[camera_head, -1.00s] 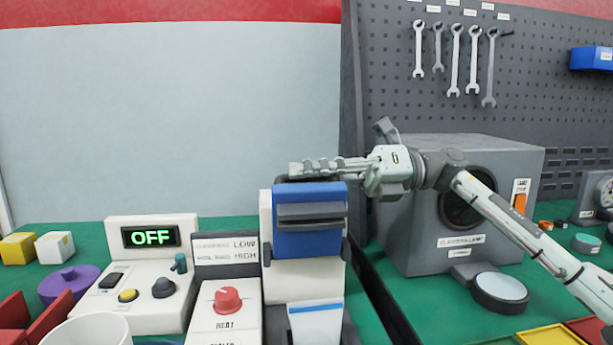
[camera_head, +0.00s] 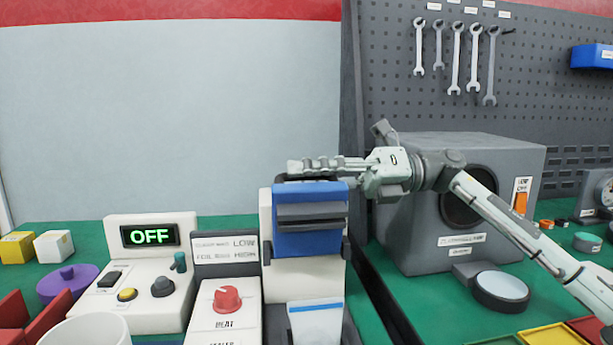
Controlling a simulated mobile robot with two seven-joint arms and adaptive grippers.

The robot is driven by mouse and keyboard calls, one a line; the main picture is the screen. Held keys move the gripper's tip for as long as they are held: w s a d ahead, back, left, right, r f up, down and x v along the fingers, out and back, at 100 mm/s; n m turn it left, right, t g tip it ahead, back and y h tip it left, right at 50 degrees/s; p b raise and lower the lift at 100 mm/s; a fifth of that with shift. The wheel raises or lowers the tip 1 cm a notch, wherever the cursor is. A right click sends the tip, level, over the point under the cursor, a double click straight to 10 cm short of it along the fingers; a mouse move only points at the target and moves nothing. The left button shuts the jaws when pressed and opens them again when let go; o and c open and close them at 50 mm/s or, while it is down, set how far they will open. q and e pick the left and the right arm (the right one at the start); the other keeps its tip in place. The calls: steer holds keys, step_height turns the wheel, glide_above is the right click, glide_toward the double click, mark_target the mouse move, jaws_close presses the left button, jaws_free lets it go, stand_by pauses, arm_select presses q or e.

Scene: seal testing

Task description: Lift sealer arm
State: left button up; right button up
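The sealer (camera_head: 305,275) is a cream and grey machine in the middle of the head view. My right gripper (camera_head: 312,167) reaches in from the right and lies level across that top edge. Its fingers point left and are seen side-on, so the gap between them is hidden. I cannot tell if they grip the dark piece. My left gripper is out of view.
Left of the sealer stand a heat panel (camera_head: 225,315) with a red knob and a control box (camera_head: 147,270) reading OFF. A white cup (camera_head: 88,331) and purple lid (camera_head: 68,284) are at lower left. A grey box (camera_head: 500,165) stands behind my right arm.

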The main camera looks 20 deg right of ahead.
steer(key=shift+d, duration=0.15)
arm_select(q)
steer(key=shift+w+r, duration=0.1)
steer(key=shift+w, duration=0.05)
arm_select(e)
steer(key=v, duration=1.1)
steer(key=shift+d, duration=0.35)
steer(key=shift+s, duration=0.15)
